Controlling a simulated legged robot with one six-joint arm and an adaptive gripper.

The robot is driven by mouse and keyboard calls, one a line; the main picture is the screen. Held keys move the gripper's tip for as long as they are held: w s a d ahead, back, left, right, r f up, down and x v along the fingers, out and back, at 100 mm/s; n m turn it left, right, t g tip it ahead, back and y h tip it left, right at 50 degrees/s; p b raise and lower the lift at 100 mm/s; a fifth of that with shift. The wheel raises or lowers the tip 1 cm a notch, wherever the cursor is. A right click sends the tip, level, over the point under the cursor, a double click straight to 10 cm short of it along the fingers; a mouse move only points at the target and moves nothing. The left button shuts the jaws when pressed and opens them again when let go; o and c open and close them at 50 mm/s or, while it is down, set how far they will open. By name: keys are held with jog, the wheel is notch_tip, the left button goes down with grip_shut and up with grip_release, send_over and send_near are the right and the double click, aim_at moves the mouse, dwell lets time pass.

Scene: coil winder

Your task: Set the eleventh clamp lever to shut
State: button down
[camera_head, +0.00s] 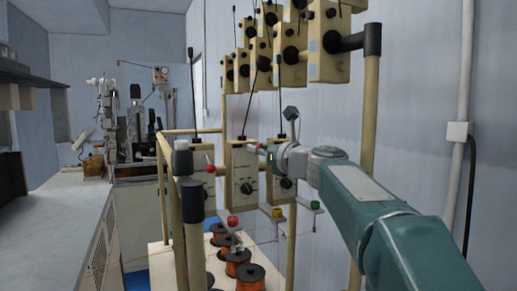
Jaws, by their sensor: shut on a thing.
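My gripper (267,154) reaches in from the right, in front of the cream tension boxes of the winder. It is small here and its fingertips are hard to make out. It is shut on a clamp lever (252,148), of which a small reddish end shows at the gripper's left. The gripper hides most of this lever, so its exact angle cannot be told. Another lever with a red tip (210,168) shows to the left, apart from the gripper. I see no numbers that mark which lever is the eleventh.
Cream boxes with black knobs (329,45) hang on the frame above my arm. A tan post (170,190) stands at the left front. Orange wire spools (250,277) stand below. A grey bench (70,220) runs along the left. A pale wall is close on the right.

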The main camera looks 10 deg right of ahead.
jog(key=shift+w+f+n+t+y, duration=0.1)
jog(key=shift+f+n+t+y, duration=0.65)
jog(key=shift+t+y, duration=0.35)
jog(key=shift+w+f+n+t+y, duration=0.1)
jog(key=shift+f+n+t+y, duration=0.7)
jog(key=shift+y, duration=0.35)
jog(key=shift+f+n+t+y, duration=0.65)
jog(key=shift+n+t+y, duration=0.1)
jog(key=shift+t+y, duration=0.4)
jog(key=shift+g, duration=0.25)
jog(key=c, duration=0.5)
grip_release()
jog(key=shift+s, duration=0.1)
jog(key=v, duration=1.1)
jog(key=shift+d+f, duration=0.1)
jog(key=shift+f, duration=0.4)
